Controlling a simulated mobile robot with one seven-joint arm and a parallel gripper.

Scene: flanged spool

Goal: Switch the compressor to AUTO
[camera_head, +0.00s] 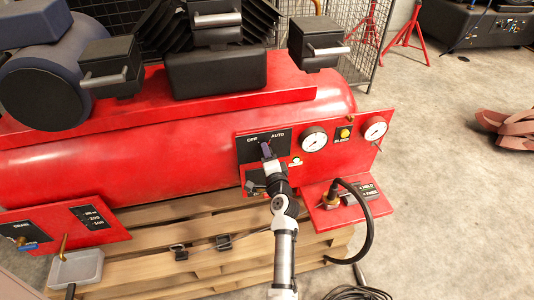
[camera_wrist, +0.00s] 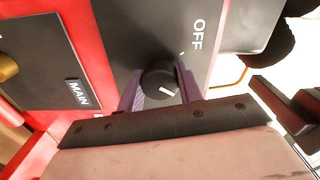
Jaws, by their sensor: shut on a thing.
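The red compressor (camera_head: 180,150) lies across the head view, with a black selector plate (camera_head: 247,151) marked OFF and AUTO on its front panel. In the wrist view the plate (camera_wrist: 140,30) shows the OFF label, and a round black knob (camera_wrist: 158,78) with a short white mark stands on it. My gripper (camera_head: 266,149) reaches up to the plate and hides the knob in the head view. In the wrist view my gripper's purple fingers (camera_wrist: 158,90) are shut on the knob, one on each side. I cannot tell which label the white mark points to.
A MAIN label (camera_wrist: 77,92) is left of the knob in the wrist view. A black hose (camera_head: 368,225) curves from a red shelf. Concrete floor at right is mostly clear.

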